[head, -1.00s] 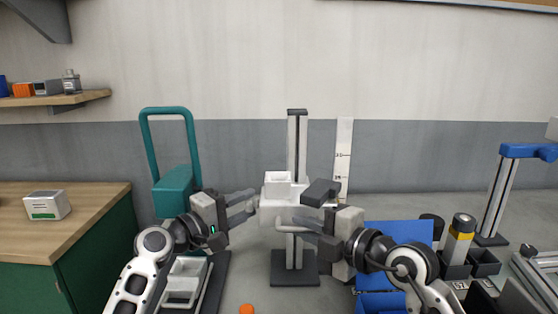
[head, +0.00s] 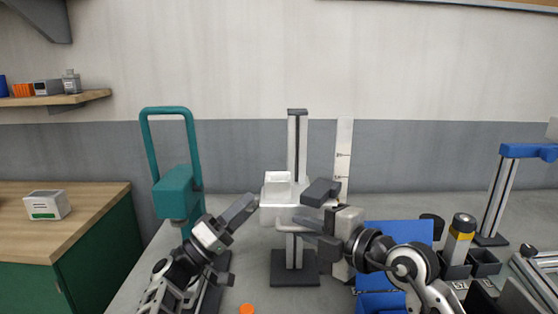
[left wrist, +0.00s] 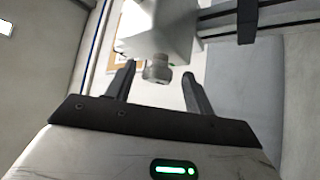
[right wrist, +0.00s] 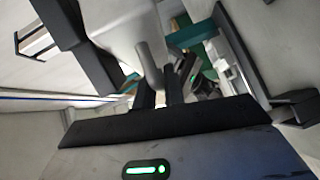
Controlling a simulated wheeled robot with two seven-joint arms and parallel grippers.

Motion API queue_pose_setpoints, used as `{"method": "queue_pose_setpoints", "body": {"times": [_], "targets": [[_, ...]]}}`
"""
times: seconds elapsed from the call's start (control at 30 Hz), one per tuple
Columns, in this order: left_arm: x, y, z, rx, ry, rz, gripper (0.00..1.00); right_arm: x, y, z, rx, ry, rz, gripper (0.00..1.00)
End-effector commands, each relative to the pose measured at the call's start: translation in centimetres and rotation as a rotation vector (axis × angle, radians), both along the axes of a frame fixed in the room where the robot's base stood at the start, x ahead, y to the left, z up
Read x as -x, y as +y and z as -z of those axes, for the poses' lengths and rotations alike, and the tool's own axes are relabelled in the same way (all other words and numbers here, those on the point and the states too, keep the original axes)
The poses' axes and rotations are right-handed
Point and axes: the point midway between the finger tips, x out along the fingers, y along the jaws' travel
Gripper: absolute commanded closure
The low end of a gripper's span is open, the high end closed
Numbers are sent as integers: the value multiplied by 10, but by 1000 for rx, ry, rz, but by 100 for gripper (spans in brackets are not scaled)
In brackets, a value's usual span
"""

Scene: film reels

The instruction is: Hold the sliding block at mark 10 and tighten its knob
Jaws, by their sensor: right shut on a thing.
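The white sliding block (head: 276,214) sits partway up the upright column (head: 297,150). A marked white scale (head: 343,160) stands to its right; its numbers are too small to read surely. My right gripper (head: 306,226) is shut on the block's grey bar handle, which shows between its fingers in the right wrist view (right wrist: 149,66). My left gripper (head: 250,206) is open at the block's left side. In the left wrist view, the round grey knob (left wrist: 157,70) sticks out of the block between and beyond the open fingers, apparently not gripped.
A teal frame (head: 176,190) stands at the left behind my left arm. A blue bin (head: 398,232) and a dark holder with a yellow-banded cylinder (head: 461,237) are at the right. An orange round thing (head: 247,309) lies at the front.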

Motion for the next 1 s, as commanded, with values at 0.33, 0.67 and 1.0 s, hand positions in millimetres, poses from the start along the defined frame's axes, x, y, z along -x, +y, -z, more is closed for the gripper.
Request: {"method": "queue_pose_setpoints", "body": {"times": [0.33,0.67,1.0], "targets": [[6,8,1,-1,0,-3,47,4,7,-1,-8,3,-19,100],[23,24,3,-2,-1,-1,47,4,7,-1,-8,3,-19,100],[24,25,-12,-2,-3,-2,47,4,7,-1,-8,3,-19,100]]}}
